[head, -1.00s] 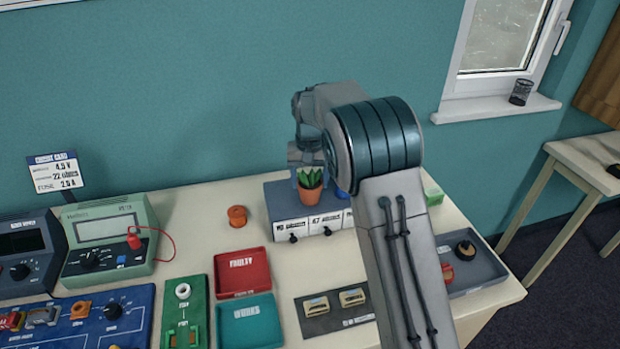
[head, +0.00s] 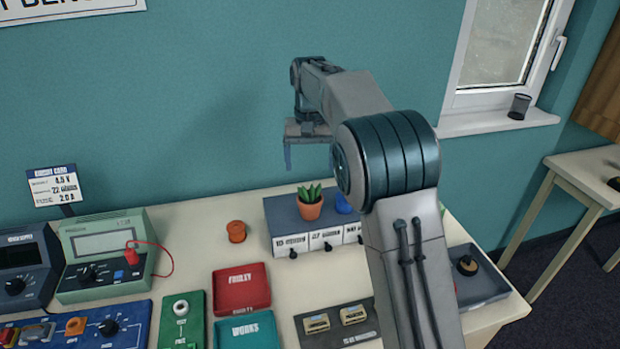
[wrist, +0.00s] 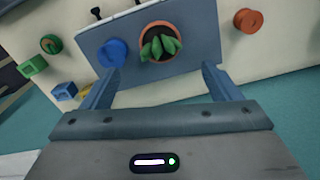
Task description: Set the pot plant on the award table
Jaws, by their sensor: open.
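The pot plant, a green succulent in a terracotta pot (head: 309,208), stands upright on top of the grey drawer unit (head: 284,220) at the back of the bench. It also shows in the wrist view (wrist: 160,43), seen from above, beyond my fingertips and roughly between them. My gripper (head: 288,158) is raised above and slightly left of the plant in the head view, apart from it. In the wrist view its two fingers (wrist: 158,88) are spread wide with nothing between them. I cannot tell which surface is the award table.
A blue round object (head: 343,203) stands beside the pot on the drawer unit. An orange spool (head: 236,231) is to its left. A separate pale table (head: 577,163) stands at right by the window (head: 502,50).

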